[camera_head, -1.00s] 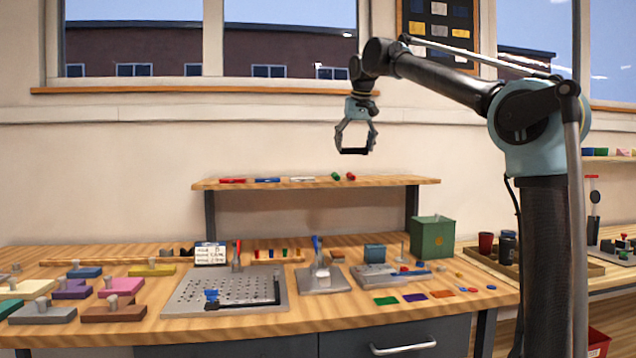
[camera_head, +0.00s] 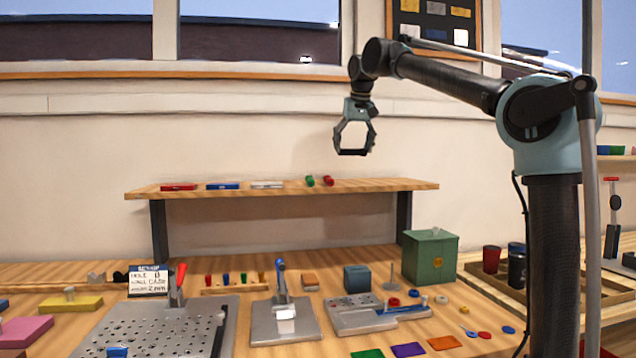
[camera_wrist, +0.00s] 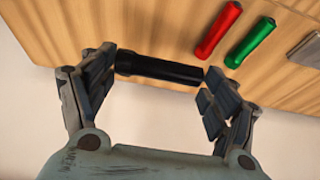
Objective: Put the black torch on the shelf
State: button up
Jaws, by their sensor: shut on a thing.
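My gripper (camera_head: 354,148) is above the wooden shelf (camera_head: 230,193), shut on the black torch (camera_wrist: 160,68). In the wrist view the torch is a dark cylinder lying crosswise between the two finger pads (camera_wrist: 160,92). In the head view the torch (camera_head: 352,152) shows as a short dark bar between the fingertips. It is held apart from the shelf top, in the air. A red torch (camera_head: 328,181) and a green torch (camera_head: 310,181) lie on the shelf below, left of the gripper. They also show in the wrist view.
Red, blue and grey flat items (camera_head: 222,186) lie along the shelf's left and middle. The shelf's right end (camera_head: 390,184) is clear. Below, the bench holds a green box (camera_head: 430,257), a perforated plate (camera_head: 150,330) and clamps. A window sill (camera_head: 170,70) runs behind.

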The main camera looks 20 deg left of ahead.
jog(key=f, duration=0.5)
jog(key=shift+s+a, duration=0.15)
jog(key=shift+a, duration=0.15)
jog(key=shift+f, duration=2.05)
jog(key=o, duration=1.1)
jog(key=shift+c, duration=0.2)
jog(key=v, duration=1.2)
jog(key=shift+s, duration=0.15)
